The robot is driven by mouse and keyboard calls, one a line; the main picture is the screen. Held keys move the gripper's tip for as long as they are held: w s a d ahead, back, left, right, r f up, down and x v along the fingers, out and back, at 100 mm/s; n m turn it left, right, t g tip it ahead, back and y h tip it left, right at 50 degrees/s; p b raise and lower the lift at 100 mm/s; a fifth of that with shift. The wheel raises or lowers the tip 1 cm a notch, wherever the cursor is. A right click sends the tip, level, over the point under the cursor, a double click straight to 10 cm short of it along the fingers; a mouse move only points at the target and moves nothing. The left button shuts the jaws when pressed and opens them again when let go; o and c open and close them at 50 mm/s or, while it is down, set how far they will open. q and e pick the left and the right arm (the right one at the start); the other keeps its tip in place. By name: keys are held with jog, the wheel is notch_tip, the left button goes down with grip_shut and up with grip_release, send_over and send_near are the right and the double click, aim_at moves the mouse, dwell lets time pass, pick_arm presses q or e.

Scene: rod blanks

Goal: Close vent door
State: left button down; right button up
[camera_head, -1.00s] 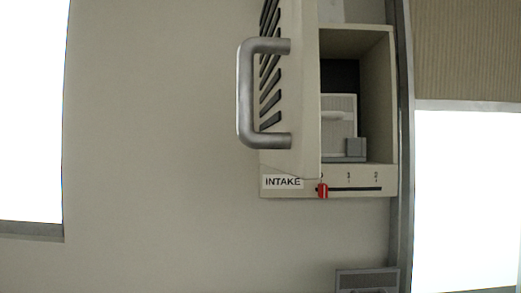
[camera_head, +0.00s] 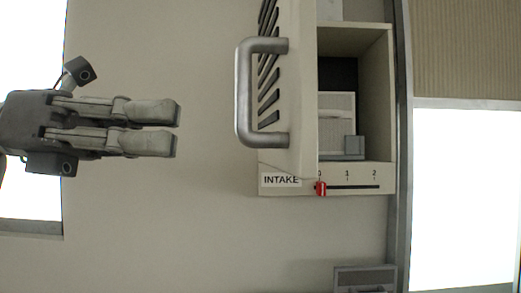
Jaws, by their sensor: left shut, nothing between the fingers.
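The vent door (camera_head: 302,100) is a cream panel with dark slanted slats and a grey bar handle (camera_head: 244,92) on its left side. It stands open, swung out from the vent box (camera_head: 377,95), so the box's inside shows to its right. My left gripper (camera_head: 178,128) comes in from the left, at about the handle's height in the picture. Its fingers are close together and empty, pointing right, with a clear gap to the handle. My right gripper is not in view.
Below the opening, a panel labelled INTAKE (camera_head: 281,180) has a red slider (camera_head: 321,188) at the left end of a dark slot. Inside the box are a pale panel and a small grey block (camera_head: 354,147). A grey box (camera_head: 365,279) sits at the bottom. The wall between gripper and handle is bare.

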aim_at(298, 166)
pick_arm(q)
jog(key=s+a+t+y, duration=0.3)
jog(key=t, duration=0.1)
jog(key=p+x, duration=0.1)
jog(key=x, duration=0.3)
jog(key=p+x, duration=0.2)
jog(key=x, duration=0.3)
jog(key=r+p+x, duration=0.1)
jog(key=p+x, duration=0.1)
jog(key=x, duration=0.2)
jog(key=shift+s+d, duration=0.15)
jog(key=shift+d, duration=0.4)
